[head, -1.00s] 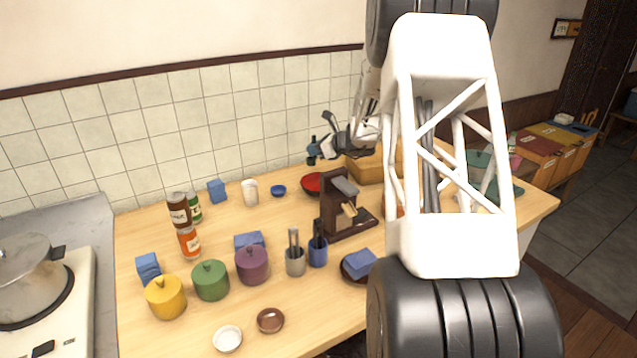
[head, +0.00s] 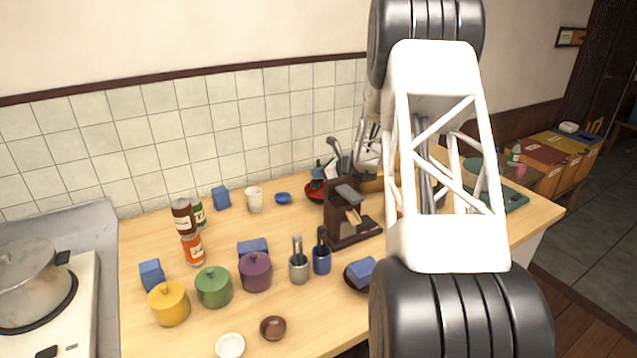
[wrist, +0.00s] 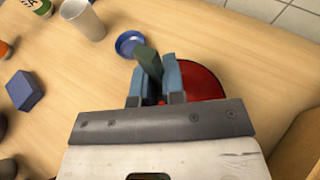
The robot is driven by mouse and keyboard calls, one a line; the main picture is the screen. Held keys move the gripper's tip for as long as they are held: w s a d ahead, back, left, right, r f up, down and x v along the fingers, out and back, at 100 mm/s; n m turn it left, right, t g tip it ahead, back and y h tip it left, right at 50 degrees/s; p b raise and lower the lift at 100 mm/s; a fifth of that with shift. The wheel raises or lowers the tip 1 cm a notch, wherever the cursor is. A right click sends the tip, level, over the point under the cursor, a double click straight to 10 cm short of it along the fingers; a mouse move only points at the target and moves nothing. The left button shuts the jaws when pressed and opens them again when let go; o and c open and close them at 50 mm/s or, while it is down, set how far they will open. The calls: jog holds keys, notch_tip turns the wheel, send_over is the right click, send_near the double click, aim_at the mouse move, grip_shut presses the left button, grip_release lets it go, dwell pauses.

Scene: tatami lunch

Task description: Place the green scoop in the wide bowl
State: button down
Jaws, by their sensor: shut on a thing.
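My gripper (wrist: 157,82) is shut on the green scoop (wrist: 147,58); the scoop's dark green end shows between the two blue fingertips in the wrist view. The wide bowl (wrist: 204,82) is red inside and lies beneath and just right of the fingers there, partly hidden by them. In the head view my gripper (head: 325,173) is low over the red bowl (head: 313,193), near the wall behind the dark stand. The rest of the scoop is hidden by the fingers, and I cannot tell whether it touches the bowl.
A dark wooden stand (head: 343,224) is in front of the bowl. A small blue dish (wrist: 129,43) and a white cup (wrist: 84,18) are left of it. A wooden box (wrist: 299,148) is close on the right. Jars, pots and blue blocks fill the table's left.

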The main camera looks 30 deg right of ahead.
aim_at(318, 181)
jog(key=shift+f, duration=1.85)
jog(key=shift+f, duration=0.35)
jog(key=c, duration=1.2)
grip_release()
jog(key=shift+r, duration=0.15)
jog(key=shift+r, duration=0.25)
jog(key=v, duration=1.2)
jog(key=shift+a, duration=0.15)
